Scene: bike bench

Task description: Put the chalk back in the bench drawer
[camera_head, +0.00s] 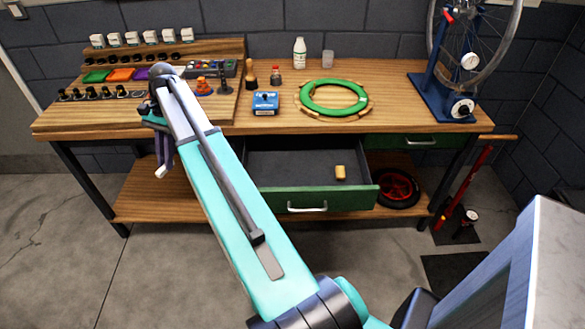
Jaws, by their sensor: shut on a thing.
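The bench drawer (308,201) has a green front with a silver handle and is pulled open below the bench top. A small tan-yellow block (340,172) lies inside it, toward the right; I cannot tell what it is. My gripper (163,172) points down in front of the bench's left part, left of the drawer and apart from it. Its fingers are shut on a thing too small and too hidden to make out. I cannot pick out the chalk for certain.
On the wooden bench top (415,85) are a green ring (312,97), a blue box (265,103), a white bottle (299,53) and a blue wheel stand (437,98). Several small parts and trays fill the left side. The drawer's floor is mostly bare.

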